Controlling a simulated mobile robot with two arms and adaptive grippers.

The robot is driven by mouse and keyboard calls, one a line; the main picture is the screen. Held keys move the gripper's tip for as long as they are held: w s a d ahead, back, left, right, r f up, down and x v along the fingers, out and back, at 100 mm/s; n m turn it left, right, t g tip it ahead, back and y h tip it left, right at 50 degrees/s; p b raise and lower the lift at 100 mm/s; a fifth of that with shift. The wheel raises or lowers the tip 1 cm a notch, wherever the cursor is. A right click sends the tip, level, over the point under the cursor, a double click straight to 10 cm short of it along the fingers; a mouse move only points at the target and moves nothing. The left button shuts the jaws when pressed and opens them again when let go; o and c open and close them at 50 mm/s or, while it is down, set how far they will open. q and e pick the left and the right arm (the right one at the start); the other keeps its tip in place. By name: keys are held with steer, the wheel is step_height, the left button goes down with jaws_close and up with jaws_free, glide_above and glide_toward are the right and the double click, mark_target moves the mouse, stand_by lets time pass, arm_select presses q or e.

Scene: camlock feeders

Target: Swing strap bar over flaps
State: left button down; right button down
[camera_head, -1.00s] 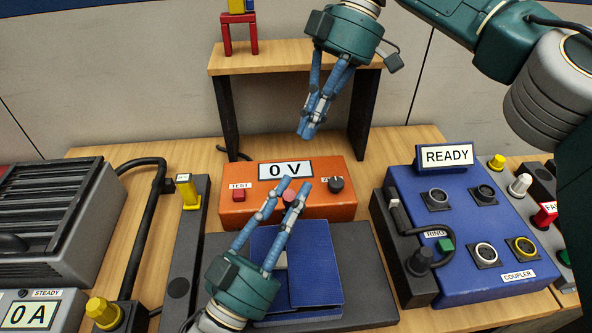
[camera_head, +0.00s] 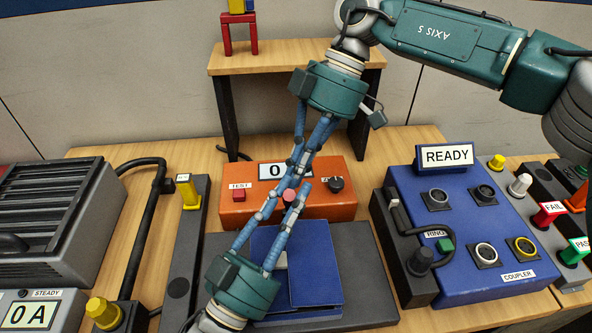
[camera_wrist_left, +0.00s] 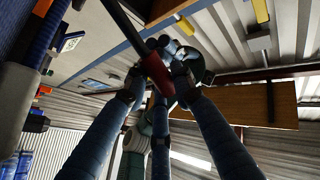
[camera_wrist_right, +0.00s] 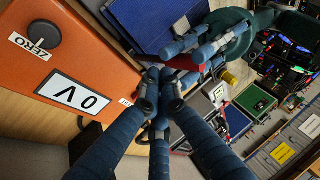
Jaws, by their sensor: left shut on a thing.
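The blue case (camera_head: 318,268) with its flap-like top lies on a dark flat base (camera_head: 365,300). My left gripper (camera_head: 296,187) reaches over it from the front, shut on a small red-ended piece (camera_head: 289,195), likely the strap bar's grip. In the left wrist view, the red grip (camera_wrist_left: 156,72) on a dark rod (camera_wrist_left: 122,28) sits between its fingers. My right gripper (camera_head: 291,170) points down from above, its fingertips close to the left ones. In the right wrist view its fingertips (camera_wrist_right: 160,84) come together with nothing visible between them. The fingers hide part of the bar.
The orange meter box (camera_head: 330,203) stands just behind the case. A blue READY console (camera_head: 465,240) is at the right. A wooden shelf (camera_head: 240,60) spans the back.

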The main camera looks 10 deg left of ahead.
arm_select(q)
steer(key=shift+r, duration=0.3)
steer(key=shift+a, duration=0.1)
arm_select(e)
steer(key=shift+s+f, duration=0.25)
steer(key=shift+s, duration=0.6)
arm_select(q)
steer(key=c, duration=1.6)
jaws_free()
steer(key=shift+o, duration=0.8)
steer(key=shift+f, duration=0.1)
arm_select(e)
steer(key=shift+d, duration=0.1)
arm_select(q)
steer(key=shift+f, duration=0.15)
